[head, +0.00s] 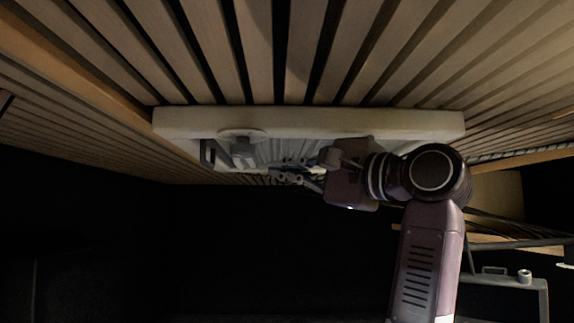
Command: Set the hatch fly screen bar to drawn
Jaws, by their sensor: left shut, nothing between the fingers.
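A white hatch frame (310,122) is set in the slatted ceiling, seen at a steep angle from below. A pale knob or bracket (243,142) hangs at its left part. A small dark grey end piece (207,153) shows at the left inner edge. I cannot tell for certain which part is the fly screen bar. My left gripper (283,176) is below the middle of the hatch, its fingers shut, empty and pointing left. It is to the right of the pale knob. The gripper and wrist hide the right part of the opening. My right gripper is not in view.
Wooden ceiling slats (330,50) surround the hatch. A slatted wall (70,110) runs along the left. At the lower right are a wooden shelf (500,195) and a grey frame (500,282). The area below the hatch is dark, with little visible.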

